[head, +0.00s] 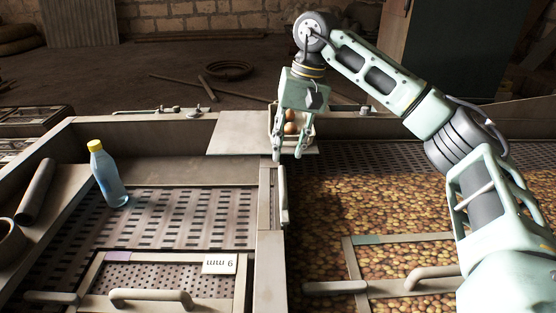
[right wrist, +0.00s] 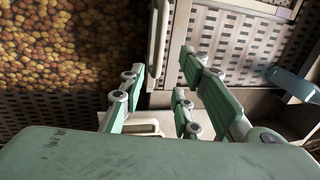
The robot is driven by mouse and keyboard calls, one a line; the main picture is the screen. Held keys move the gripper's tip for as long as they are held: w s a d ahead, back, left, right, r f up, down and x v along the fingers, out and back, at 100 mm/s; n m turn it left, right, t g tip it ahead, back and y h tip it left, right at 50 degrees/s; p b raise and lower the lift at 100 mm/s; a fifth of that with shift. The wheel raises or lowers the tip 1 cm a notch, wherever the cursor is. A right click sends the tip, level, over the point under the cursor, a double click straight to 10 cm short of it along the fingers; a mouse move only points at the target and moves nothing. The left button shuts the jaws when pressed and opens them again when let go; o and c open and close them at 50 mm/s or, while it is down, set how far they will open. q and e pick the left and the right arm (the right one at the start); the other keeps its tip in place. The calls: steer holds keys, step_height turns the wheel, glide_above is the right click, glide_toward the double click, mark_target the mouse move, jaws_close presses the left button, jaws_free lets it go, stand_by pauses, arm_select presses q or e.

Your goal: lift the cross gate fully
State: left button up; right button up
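What I take for the cross gate is the narrow upright panel (head: 269,210) in the divider between the two belts, with a pale bar handle (head: 284,195) on its right side. A pale bar also shows in the right wrist view (right wrist: 157,40). The gate appears down. My right gripper (head: 288,156) points down just beyond the handle's far end, fingers apart and nothing visible between them. In the right wrist view its fingers (right wrist: 163,65) are also spread, on either side of the divider. I cannot tell whether they touch it. My left gripper is out of view.
Small round produce (head: 390,200) covers the right belt; the left perforated belt (head: 190,215) is mostly bare. A blue bottle (head: 109,178) stands at left. A small container (head: 306,130) with brown round items is behind my right gripper. Framed panels with handles (head: 150,296) lie in front.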

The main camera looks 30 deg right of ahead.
mark_target(283, 174)
steer(key=f, duration=0.1)
steer(key=f+p, duration=0.1)
steer(key=f, duration=0.1)
steer(key=s+f, duration=0.1)
steer(key=shift+a+f, duration=0.35)
steer(key=shift+a, duration=0.05)
steer(key=shift+w+a+f+p, duration=0.1)
steer(key=shift+w+f+p, duration=0.3)
steer(key=shift+f, duration=0.4)
jaws_close()
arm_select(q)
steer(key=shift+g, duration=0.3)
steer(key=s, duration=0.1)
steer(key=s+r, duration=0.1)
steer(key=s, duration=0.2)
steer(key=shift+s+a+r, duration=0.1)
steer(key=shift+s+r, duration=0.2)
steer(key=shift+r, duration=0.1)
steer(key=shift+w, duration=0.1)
